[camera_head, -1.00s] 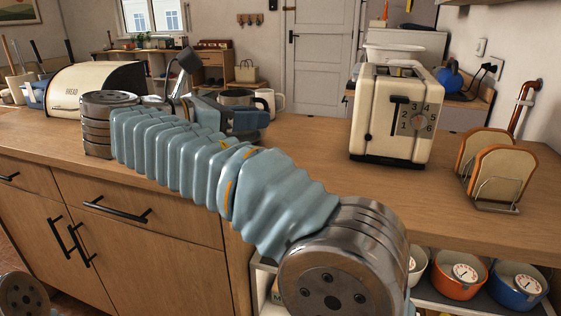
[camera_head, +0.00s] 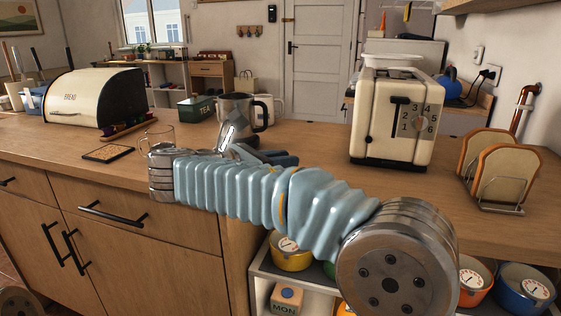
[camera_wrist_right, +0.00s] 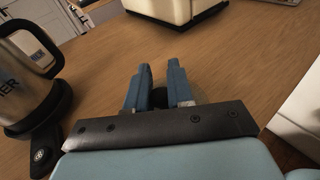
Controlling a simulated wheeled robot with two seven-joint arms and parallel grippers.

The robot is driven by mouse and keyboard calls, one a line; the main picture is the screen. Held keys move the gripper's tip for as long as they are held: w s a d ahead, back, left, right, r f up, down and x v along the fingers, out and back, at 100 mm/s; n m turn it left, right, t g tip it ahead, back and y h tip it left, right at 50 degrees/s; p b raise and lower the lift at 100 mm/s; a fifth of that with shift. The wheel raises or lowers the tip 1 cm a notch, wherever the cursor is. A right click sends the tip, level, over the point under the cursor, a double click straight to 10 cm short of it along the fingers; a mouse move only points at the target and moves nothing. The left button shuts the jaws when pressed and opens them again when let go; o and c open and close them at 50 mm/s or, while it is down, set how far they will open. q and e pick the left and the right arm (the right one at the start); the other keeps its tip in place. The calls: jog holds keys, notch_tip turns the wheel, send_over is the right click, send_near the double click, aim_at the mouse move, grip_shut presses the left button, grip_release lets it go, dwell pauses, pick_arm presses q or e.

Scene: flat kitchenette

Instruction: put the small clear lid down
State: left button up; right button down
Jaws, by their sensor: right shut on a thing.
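My right gripper (camera_head: 279,157) is low over the wooden counter, in front of the steel kettle. In the right wrist view my right gripper (camera_wrist_right: 158,88) has its two blue fingers close together, with a small dark round knob (camera_wrist_right: 159,98) between them. I take this to be the knob of the small clear lid. A clear glass vessel (camera_head: 158,136) stands behind my right wrist. My left gripper is out of view.
The steel kettle (camera_head: 233,112) stands just behind the gripper, left in the wrist view (camera_wrist_right: 25,75). A cream toaster (camera_head: 395,118) and toast rack (camera_head: 497,170) stand to the right. A bread bin (camera_head: 95,95), dark mat (camera_head: 108,153) and TEA tin (camera_head: 196,107) lie left. Counter before the toaster is clear.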

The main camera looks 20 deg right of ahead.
jog(key=shift+f, duration=0.15)
jog(key=shift+f, duration=0.5)
jog(key=c, duration=1)
grip_release()
jog(key=shift+a+f, duration=0.1)
jog(key=shift+f, duration=0.1)
jog(key=shift+r, duration=0.5)
jog(key=v, duration=0.4)
jog(key=p+v, duration=0.1)
jog(key=v, duration=0.7)
jog(key=shift+r+p, duration=0.35)
jog(key=shift+r, duration=0.05)
